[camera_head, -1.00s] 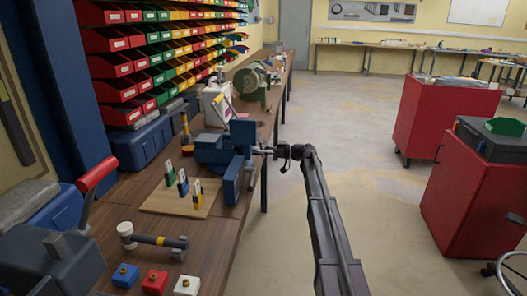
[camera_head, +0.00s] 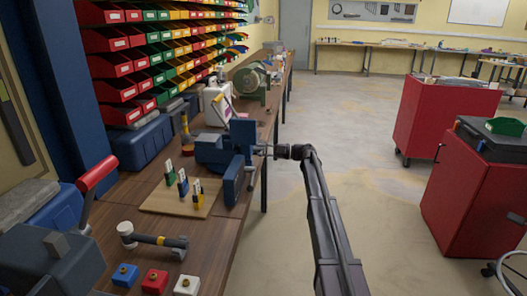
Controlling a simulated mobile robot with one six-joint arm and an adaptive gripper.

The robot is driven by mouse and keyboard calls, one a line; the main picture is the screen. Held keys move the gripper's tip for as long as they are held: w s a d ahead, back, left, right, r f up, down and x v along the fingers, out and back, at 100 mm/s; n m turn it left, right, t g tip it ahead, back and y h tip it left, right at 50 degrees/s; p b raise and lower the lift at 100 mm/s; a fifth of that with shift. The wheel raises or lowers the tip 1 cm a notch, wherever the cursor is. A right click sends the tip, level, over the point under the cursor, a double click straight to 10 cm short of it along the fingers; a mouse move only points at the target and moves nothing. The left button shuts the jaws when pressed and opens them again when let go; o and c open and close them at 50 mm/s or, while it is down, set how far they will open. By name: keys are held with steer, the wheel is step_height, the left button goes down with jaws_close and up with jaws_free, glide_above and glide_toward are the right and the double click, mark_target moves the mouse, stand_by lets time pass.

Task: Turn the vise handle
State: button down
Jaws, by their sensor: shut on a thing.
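The blue vise (camera_head: 232,160) is mounted at the right edge of the wooden workbench, its jaw face toward the aisle. Its handle is at the screw end on the right side; it is small and mostly hidden by my gripper. My gripper (camera_head: 268,151) is at that screw end, level with it, with my arm reaching up from the bottom right. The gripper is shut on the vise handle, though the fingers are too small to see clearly.
Red cabinets (camera_head: 470,190) stand at the right. The floor between is clear.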

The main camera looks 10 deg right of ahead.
steer(key=shift+a+n, duration=0.2)
steer(key=shift+n, duration=0.4)
steer(key=shift+c, duration=2)
jaws_free()
steer(key=shift+d, duration=0.1)
steer(key=shift+s+d, duration=0.1)
steer(key=shift+d, duration=0.1)
steer(key=v, duration=1.1)
steer(key=shift+d, duration=0.25)
steer(key=shift+s, duration=0.1)
